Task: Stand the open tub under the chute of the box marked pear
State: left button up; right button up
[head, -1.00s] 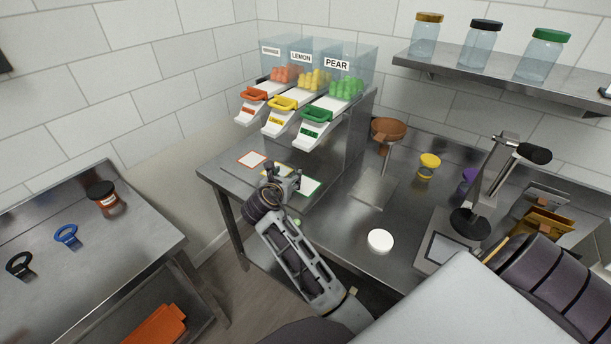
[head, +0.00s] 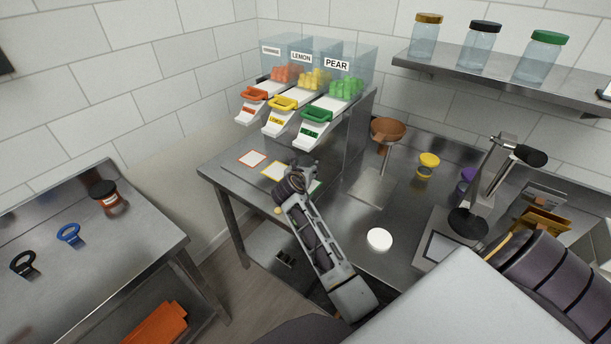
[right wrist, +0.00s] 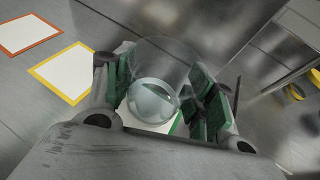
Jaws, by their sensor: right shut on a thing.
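The box marked PEAR (head: 337,68) is the right one of three clear boxes and holds green pieces. Its white chute (head: 312,128) has a green handle. My right gripper (head: 303,168) is low over the counter, below the chutes, at the green-edged card (head: 318,186), which it mostly covers. In the right wrist view its green-padded fingers (right wrist: 160,85) are shut on the clear open tub (right wrist: 155,92), which overlaps the green-edged card. I cannot tell whether the tub touches the counter. In the head view the tub is hidden by the gripper. My left gripper is not in view.
A yellow-edged card (head: 274,171) and an orange-edged card (head: 252,159) lie left of the gripper. A brown funnel on a stand (head: 386,131), a white disc (head: 379,239) and a yellow-topped item (head: 429,160) stand to the right. A side table (head: 100,240) is at left.

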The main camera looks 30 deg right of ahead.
jog(key=shift+f, duration=1.45)
jog(key=shift+d+f, duration=0.15)
jog(key=shift+f, duration=0.35)
jog(key=shift+f, duration=0.1)
jog(key=o, duration=1)
jog(key=shift+v, duration=6)
